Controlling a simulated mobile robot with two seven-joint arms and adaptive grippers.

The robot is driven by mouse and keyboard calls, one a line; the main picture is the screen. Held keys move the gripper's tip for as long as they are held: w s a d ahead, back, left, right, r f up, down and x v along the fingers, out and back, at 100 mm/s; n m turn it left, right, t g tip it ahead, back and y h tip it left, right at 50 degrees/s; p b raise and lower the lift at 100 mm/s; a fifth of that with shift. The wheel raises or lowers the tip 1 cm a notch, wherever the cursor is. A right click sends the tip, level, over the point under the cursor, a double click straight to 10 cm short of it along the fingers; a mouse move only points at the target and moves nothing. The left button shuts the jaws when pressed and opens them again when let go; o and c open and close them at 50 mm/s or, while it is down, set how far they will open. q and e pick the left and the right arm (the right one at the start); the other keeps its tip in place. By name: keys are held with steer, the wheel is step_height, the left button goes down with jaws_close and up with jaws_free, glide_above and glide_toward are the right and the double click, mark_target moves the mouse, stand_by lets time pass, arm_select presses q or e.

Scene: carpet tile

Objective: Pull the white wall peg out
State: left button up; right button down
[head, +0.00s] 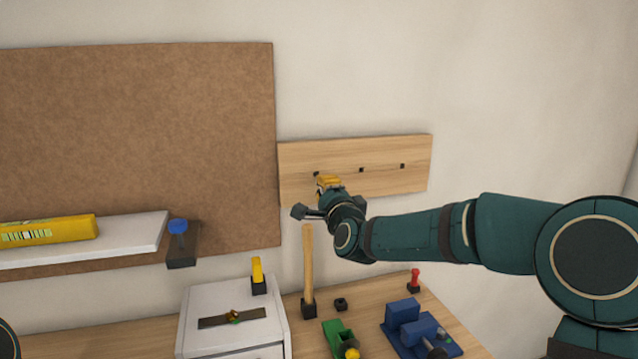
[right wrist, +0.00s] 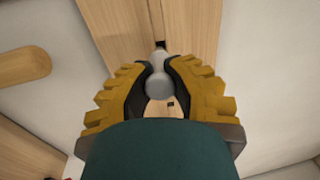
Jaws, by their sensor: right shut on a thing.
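The white wall peg (right wrist: 159,85) shows in the right wrist view as a pale shaft with a rounded end, between my fingers. Its far end meets a dark spot on the wooden wall board (right wrist: 195,25); how deep it sits I cannot tell. My right gripper (right wrist: 158,77) is shut on the peg, its yellow-backed fingers on either side. In the head view the right gripper (head: 328,184) is at the left part of the wooden board (head: 385,182) and hides the peg. My left gripper is not in view.
The board has dark holes to the right of my gripper. A brown pinboard (head: 140,140) and white shelf (head: 110,240) are at left. Below stand a wooden-handled tool (head: 308,265), a white cabinet (head: 235,335), a green tool (head: 338,335) and a blue tool (head: 405,318).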

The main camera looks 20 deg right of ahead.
steer(key=shift+s+f+b, duration=0.1)
steer(key=shift+s+b, duration=0.2)
steer(key=shift+s, duration=0.7)
steer(key=s+f, duration=0.1)
steer(key=s, duration=0.9)
steer(key=shift+d, duration=0.15)
steer(key=shift+f, duration=0.15)
